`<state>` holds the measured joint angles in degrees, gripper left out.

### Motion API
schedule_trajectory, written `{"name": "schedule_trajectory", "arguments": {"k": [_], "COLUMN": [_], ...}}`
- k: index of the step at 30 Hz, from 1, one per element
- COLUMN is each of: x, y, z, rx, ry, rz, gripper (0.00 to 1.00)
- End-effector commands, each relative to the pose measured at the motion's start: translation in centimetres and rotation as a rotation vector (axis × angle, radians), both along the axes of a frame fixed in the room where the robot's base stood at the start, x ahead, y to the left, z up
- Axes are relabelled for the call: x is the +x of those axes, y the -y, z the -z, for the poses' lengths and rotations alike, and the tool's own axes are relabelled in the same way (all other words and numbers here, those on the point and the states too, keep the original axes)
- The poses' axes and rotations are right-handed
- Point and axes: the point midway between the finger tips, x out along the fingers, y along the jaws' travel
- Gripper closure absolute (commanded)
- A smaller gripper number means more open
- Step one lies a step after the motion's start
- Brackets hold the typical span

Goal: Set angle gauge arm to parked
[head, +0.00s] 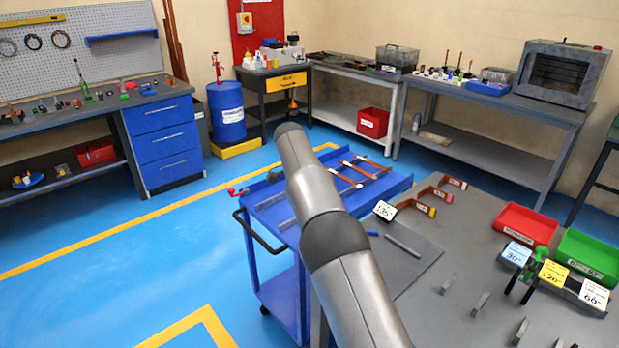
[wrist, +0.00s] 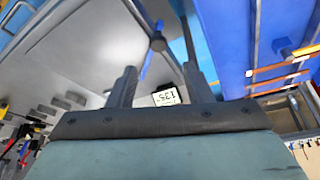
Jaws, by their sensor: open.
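In the head view my own arm crosses the middle and the gripper cannot be made out. A thin blue bar (wrist: 150,62) with a dark round knob lies on the grey surface beyond the fingertips; it looks like the gauge arm, but I cannot be sure. In the head view a small blue piece (head: 371,233) and a grey bar (head: 402,246) lie on a grey plate beside my arm. A white card marked 135 (head: 384,211) stands nearby; it also shows between the fingers (wrist: 166,95).
A blue cart (head: 275,215) with copper strips stands left of the grey table (head: 450,270). A red bin (head: 528,224), a green bin (head: 590,255) and several angle cards stand on the table's right. Short grey upright plates stand near its front. Blue floor is open at left.

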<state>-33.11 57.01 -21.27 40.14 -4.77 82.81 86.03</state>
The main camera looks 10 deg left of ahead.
Motion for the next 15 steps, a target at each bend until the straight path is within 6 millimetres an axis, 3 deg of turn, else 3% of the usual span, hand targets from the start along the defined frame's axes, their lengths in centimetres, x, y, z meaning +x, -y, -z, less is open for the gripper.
{"name": "schedule_trajectory", "arguments": {"k": [3,9,15], "x": [-0.4,-1.1,-1.5], "y": [-1.1,-2.4,-3.0], "z": [-3.0,-6.8,-8.3], "rx": [0.001,0.001,0.0], "ry": [0.005,0.002,0.0], "rz": [-0.002,-0.001,0.001], "gripper": [0.54,0.54,0.54]}}
